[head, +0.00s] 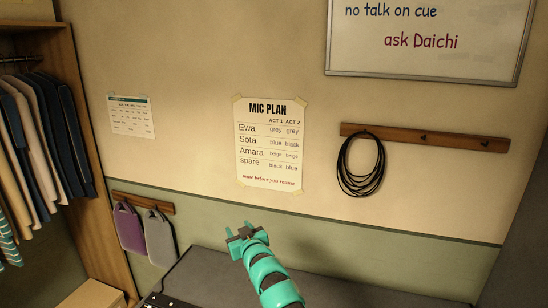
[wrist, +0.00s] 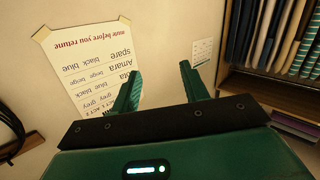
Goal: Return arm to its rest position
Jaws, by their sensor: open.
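My gripper (head: 239,230) is teal and sits at the end of my teal arm, low in the middle of the head view. It is raised in front of the wall, above a dark grey surface. In the wrist view its two green fingers (wrist: 161,88) stand apart, with only wall between them. My gripper is open and empty. How far its tips are from the wall, I cannot tell.
A "MIC PLAN" sheet (head: 270,143) is taped to the wall. A cable coil (head: 361,165) hangs from a wooden peg rail (head: 460,142). A clothes rack (head: 35,140) stands at left, near purple and grey bags (head: 130,228). The dark grey surface (head: 350,285) looks clear at right.

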